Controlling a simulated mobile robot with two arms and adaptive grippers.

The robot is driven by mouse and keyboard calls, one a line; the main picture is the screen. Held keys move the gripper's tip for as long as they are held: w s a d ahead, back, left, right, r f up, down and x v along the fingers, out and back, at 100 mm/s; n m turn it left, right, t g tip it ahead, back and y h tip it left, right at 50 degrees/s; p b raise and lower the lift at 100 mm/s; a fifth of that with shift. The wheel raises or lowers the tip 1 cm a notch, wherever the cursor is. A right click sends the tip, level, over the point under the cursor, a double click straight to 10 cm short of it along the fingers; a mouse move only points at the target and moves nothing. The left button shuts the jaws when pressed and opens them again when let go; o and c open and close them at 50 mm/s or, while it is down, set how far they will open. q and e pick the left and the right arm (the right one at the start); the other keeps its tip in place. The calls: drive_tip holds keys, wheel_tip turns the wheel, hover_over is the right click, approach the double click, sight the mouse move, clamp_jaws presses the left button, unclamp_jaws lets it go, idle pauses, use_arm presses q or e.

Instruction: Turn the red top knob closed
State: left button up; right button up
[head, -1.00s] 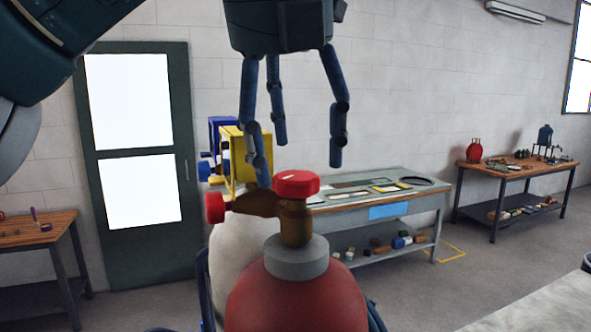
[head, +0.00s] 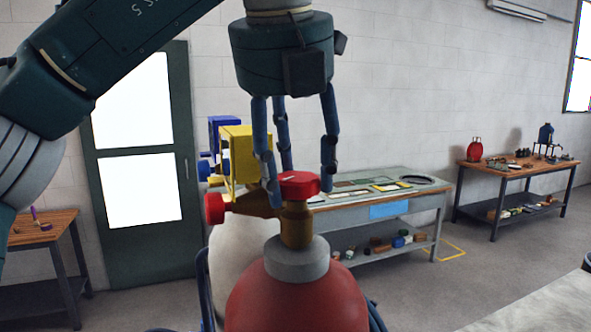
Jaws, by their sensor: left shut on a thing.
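The red top knob (head: 299,184) sits on top of a brass valve (head: 297,225) on a grey collar of a rounded red vessel (head: 296,299). A second red knob (head: 214,208) sticks out of the valve's left side. My left gripper (head: 299,190) comes down from above, with its fingers around the top knob. It is shut on the knob, one finger at the knob's left and one at its right; the third finger is partly behind. My right gripper is not in view.
A yellow box-shaped device (head: 239,155) and a blue one (head: 222,133) stand behind the valve at left. A grey workbench (head: 440,190) stands behind right. A wooden table (head: 520,170) is farther right, another (head: 40,228) at left.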

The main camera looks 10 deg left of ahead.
use_arm(q)
drive_tip(key=m+h, duration=0.1)
drive_tip(key=m, duration=0.2)
drive_tip(key=shift+a+r, duration=0.1)
drive_tip(key=shift+w+a+m+g+h, duration=0.1)
drive_tip(key=shift+m+g+h, duration=0.35)
drive_tip(key=shift+m, duration=0.95)
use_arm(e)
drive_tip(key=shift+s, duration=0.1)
use_arm(q)
drive_tip(key=o, duration=1.2)
drive_tip(key=shift+c, duration=0.2)
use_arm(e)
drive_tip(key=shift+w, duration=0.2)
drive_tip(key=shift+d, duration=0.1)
